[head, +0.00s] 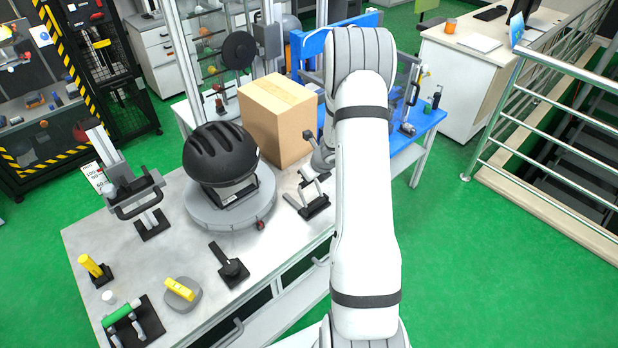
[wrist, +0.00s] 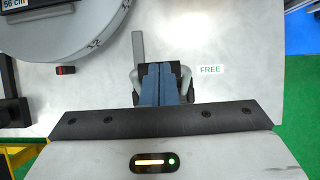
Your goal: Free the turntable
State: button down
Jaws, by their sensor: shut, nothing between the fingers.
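The turntable (head: 205,217) is a grey round disc on the metal table, carrying a black helmet (head: 221,155) on a stand. A small clamp-like lever device on a black base (head: 316,207) stands at its right in the head view. In the wrist view the turntable's rim (wrist: 105,35) fills the upper left. My gripper (wrist: 161,72) is shut and empty, its blue fingers over the device. The device's grey lever (wrist: 138,48) sticks up left of the fingers. The fingers hide its middle; contact cannot be told. A "FREE" label (wrist: 209,69) lies to the right.
A cardboard box (head: 278,118) stands behind the turntable. A black-handled post fixture (head: 139,195) stands at left. Yellow- and green-handled items (head: 180,290) lie near the front edge.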

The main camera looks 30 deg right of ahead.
jog(key=shift+r, duration=0.1)
jog(key=s+r+p, duration=0.3)
jog(key=r+p, duration=0.1)
jog(key=r, duration=0.8)
jog(key=shift+d+r, duration=0.25)
jog(key=shift+d, duration=0.2)
